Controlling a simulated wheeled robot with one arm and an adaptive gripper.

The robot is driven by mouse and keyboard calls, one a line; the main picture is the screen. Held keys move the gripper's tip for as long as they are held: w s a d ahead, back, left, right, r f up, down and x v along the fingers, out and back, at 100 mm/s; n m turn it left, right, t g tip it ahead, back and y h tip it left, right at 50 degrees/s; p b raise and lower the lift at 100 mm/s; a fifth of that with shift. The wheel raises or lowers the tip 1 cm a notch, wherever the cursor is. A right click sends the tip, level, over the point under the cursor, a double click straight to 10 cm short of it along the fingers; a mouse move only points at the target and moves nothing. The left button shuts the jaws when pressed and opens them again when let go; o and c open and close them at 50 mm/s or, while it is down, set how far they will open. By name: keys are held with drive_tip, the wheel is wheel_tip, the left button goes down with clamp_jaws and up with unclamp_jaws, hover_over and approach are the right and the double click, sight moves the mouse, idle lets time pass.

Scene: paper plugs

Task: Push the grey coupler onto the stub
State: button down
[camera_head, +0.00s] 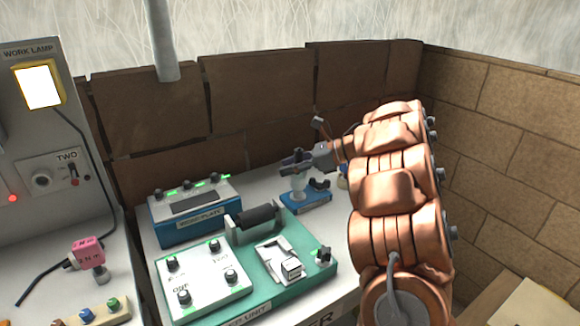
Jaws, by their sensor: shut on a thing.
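My gripper (296,163) is at the end of my copper-coloured arm, above a small blue block (308,201) at the back right of the bench. Its dark fingers are shut on a pale grey piece, which looks like the grey coupler (299,183). The coupler hangs upright below the fingers, over the left part of the blue block. A black knob or clamp (320,184) is on the block just right of it. I cannot make out the stub, or tell whether the coupler touches it.
A green-based unit (318,262) with a black roller (257,218) stands in front. A blue box with green lights (190,210) is to the left. A pink block (89,252) is at far left. Brown wall panels close off the back; my arm hides the bench's right side.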

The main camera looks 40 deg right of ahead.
drive_tip(key=shift+f+b, duration=1.65)
drive_tip(key=shift+b, duration=0.55)
idle(0.4)
drive_tip(key=c, duration=0.6)
unclamp_jaws()
drive_tip(key=v, duration=1.2)
drive_tip(key=shift+s+r, duration=0.15)
